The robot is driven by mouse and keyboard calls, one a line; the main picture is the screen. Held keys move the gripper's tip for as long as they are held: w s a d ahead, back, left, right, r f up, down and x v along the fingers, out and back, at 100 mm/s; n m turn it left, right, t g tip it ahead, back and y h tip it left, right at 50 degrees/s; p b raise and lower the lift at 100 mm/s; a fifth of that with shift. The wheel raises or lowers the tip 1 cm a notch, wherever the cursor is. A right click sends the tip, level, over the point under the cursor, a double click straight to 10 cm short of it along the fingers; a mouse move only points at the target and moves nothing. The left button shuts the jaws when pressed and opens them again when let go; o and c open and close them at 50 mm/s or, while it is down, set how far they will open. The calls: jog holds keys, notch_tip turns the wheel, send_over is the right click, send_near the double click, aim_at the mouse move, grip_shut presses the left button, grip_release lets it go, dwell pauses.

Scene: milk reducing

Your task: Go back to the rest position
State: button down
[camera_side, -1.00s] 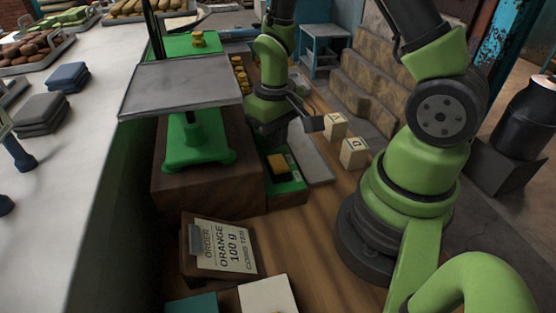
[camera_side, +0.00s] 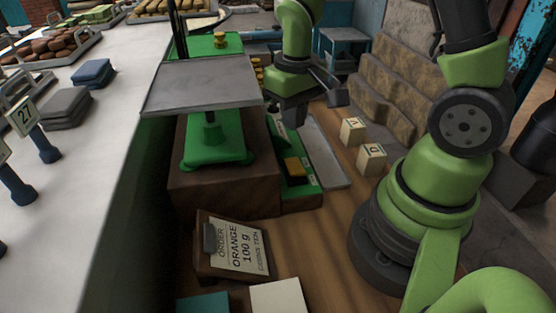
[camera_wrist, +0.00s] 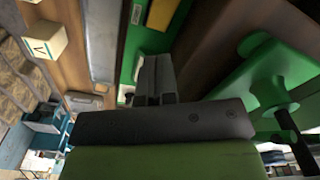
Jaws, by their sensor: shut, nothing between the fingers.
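My gripper (camera_side: 291,118) is shut and empty, with its fingers pointing down. In the side view it is above the green scale base, just behind a small yellow block (camera_side: 295,167). In the wrist view its dark fingers (camera_wrist: 153,78) are together, with the yellow block (camera_wrist: 161,14) beyond them on a green surface. The green balance scale (camera_side: 214,150) with a grey flat pan (camera_side: 203,85) stands on a brown wooden block to the left of my gripper. The fingertips are partly hard to make out in the side view.
Two lettered cubes, one behind (camera_side: 352,130) and one in front (camera_side: 371,158), stand on the wooden bench to the right. A grey strip (camera_side: 322,150) lies beside the green base. An order sign (camera_side: 236,248) leans in front. A white counter (camera_side: 95,150) runs along the left.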

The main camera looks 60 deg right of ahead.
jog(key=s+a+r+t+y, duration=0.1)
jog(key=s+a+r+t, duration=0.2)
jog(key=s+r, duration=0.2)
jog(key=s+a+r+m+t+y, duration=0.1)
jog(key=s+a+r+t, duration=0.2)
jog(key=r, duration=0.9)
jog(key=shift+s+a+t, duration=0.2)
jog(key=shift+s+t, duration=0.3)
jog(key=shift+s, duration=0.45)
